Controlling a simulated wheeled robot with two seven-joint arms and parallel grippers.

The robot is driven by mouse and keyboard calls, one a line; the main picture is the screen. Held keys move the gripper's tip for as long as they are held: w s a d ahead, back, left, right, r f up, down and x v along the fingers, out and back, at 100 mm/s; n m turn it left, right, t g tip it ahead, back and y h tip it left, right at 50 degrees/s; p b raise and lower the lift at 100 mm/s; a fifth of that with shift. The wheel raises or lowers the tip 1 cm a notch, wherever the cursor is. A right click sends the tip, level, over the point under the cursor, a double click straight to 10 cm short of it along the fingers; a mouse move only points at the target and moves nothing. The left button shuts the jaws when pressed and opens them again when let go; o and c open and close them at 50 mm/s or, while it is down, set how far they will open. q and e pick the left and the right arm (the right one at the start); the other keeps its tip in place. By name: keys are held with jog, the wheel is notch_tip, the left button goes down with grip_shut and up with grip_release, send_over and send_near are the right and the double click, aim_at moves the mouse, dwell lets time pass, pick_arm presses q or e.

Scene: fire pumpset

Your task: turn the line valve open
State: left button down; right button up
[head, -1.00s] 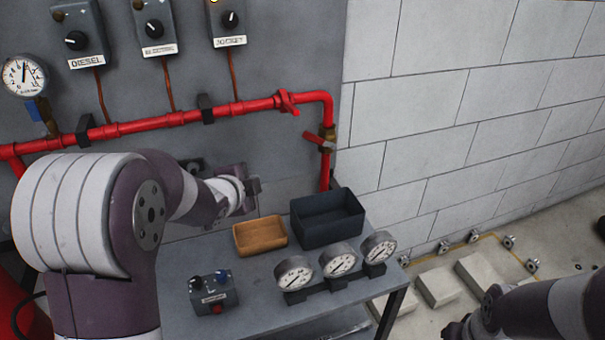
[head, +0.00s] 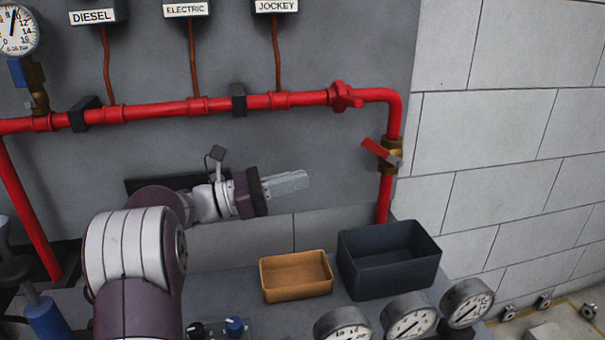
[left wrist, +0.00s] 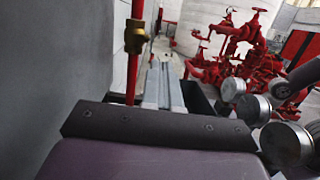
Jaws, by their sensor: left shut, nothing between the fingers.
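The valve with a brass body and a red lever (head: 376,150) sits on the vertical red pipe at the right end of the line. The lever slants up and left from the body, across the pipe. The brass body (left wrist: 135,36) also shows in the left wrist view, at upper left. A red handle (head: 344,96) sits on the horizontal pipe. My left gripper (head: 300,180) points right, with its fingers shut and empty. It is left of and a little below the brass valve, with a clear gap. My right gripper is not in view.
Below the gripper, a wooden tray (head: 296,294) and a dark bin (head: 434,255) stand on the grey bench. Several round gauges (head: 408,318) line its front. The grey panel is behind the arm, and a block wall (head: 500,140) is at right.

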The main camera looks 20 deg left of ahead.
pick_arm(q)
send_near(366, 148)
notch_tip(366, 148, down, 3)
jog(key=w+d, duration=0.2)
jog(key=d, duration=0.1)
jog(key=shift+w+d+r, duration=0.25)
jog(key=shift+d+r, duration=0.05)
jog(key=shift+r, duration=0.35)
jog(key=shift+w+d+r, duration=0.3)
jog(key=shift+r, duration=0.3)
jog(key=shift+w+d+r, duration=0.25)
jog(key=shift+d+r, duration=0.05)
jog(key=shift+r, duration=0.35)
jog(key=r+y, duration=0.1)
jog(key=d+r+g+p, duration=0.1)
jog(key=w+r+y+p, duration=0.1)
jog(key=r, duration=0.1)
jog(key=shift+w+d+g+y, duration=0.1)
jog(key=shift+d+g+y, duration=0.2)
jog(key=shift+d, duration=0.05)
